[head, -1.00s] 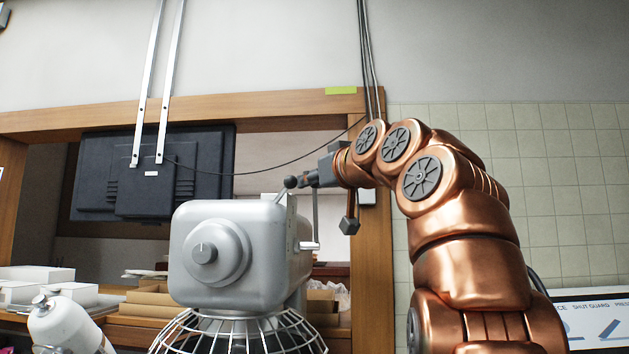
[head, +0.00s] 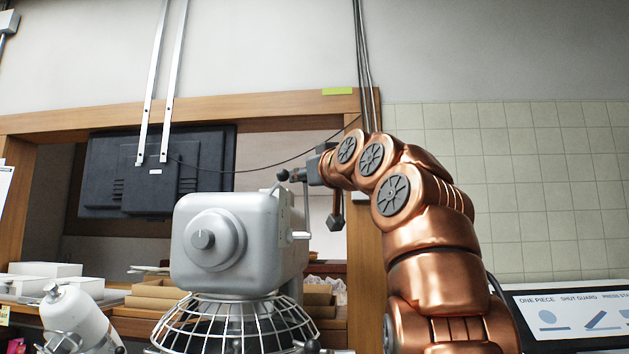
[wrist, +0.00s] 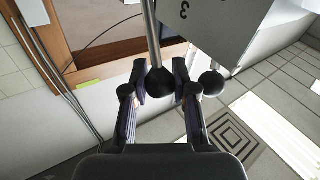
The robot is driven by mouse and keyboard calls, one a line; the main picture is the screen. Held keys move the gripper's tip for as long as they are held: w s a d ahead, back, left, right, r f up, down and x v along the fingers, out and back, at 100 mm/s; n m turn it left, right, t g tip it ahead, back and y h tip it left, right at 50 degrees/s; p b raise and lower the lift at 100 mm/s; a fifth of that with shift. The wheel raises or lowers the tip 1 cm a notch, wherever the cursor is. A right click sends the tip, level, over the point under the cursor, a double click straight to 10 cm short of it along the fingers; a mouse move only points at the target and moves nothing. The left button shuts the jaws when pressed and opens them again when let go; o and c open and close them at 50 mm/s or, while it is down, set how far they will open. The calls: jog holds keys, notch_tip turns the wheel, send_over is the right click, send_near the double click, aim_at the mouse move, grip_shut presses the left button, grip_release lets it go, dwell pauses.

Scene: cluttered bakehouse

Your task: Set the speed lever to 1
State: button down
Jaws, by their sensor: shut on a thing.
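The grey mixer (head: 200,270) stands left of centre in the head view, with a round dial on its front. A lever with a black ball knob (head: 283,175) rises at its upper right edge. My gripper (head: 293,175) is at that knob, reaching in from the right. In the wrist view my gripper (wrist: 159,82) has one finger on each side of the black knob (wrist: 161,84) and is shut on it. The lever's metal rod (wrist: 152,35) runs up from the knob. A grey plate (wrist: 225,30) beside it carries an inverted 3. The numeral 1 is not readable.
A second dark ball (wrist: 211,83) sits just right of my fingers in the wrist view. A wire guard (head: 235,325) is below the mixer head. A dark monitor (head: 110,180) hangs behind, with boxes (head: 45,269) at left. A sign panel (head: 570,312) stands at right.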

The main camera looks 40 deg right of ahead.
jog(key=shift+s+a+f, duration=0.1)
jog(key=shift+s, duration=0.05)
jog(key=c, duration=1.2)
grip_release()
